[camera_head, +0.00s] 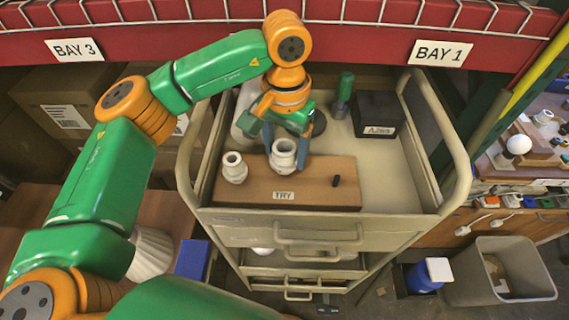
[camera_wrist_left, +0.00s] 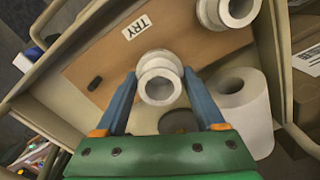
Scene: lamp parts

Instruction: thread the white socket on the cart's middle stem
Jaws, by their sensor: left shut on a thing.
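The white socket (camera_head: 283,153) is upright between the blue fingers of my left gripper (camera_head: 285,160), over the middle of the wooden board (camera_head: 305,192) marked TRY. It also shows in the left wrist view (camera_wrist_left: 160,80), with a fingertip on each side. My left gripper is shut on it. The middle stem is not visible; the socket covers that spot, and I cannot tell whether it is around the stem. A second white socket (camera_head: 233,168) stands at the board's left. A short dark stem (camera_head: 335,181) stands bare at the right. My right gripper is not in view.
The board lies on the cart's top tray (camera_head: 397,189), which has raised rails. Behind it are a black box (camera_head: 377,114), a green-handled tool (camera_head: 344,92) and a white roll (camera_wrist_left: 243,108). The tray's right side is clear. A grey bin (camera_head: 505,270) stands right.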

